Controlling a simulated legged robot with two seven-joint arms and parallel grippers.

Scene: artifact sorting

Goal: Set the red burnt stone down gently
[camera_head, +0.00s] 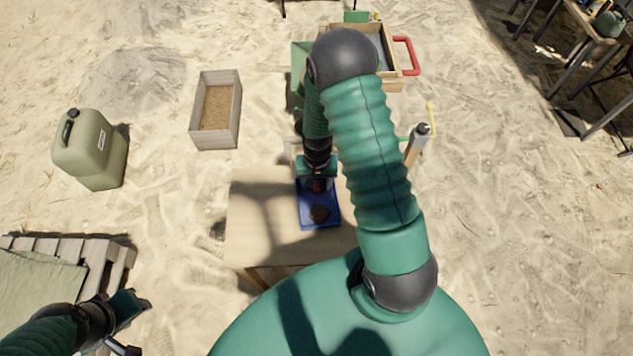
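My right arm reaches over the small wooden table, and my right gripper (317,184) points down at the far part of a blue tray (305,218).
The table (250,215) is bare left of the tray. A wooden sand box (216,110), a green jerrycan (90,150) and a pallet (95,262) stand to the left. A wooden frame with a red handle (407,55) stands behind. My arm hides the table's right part.

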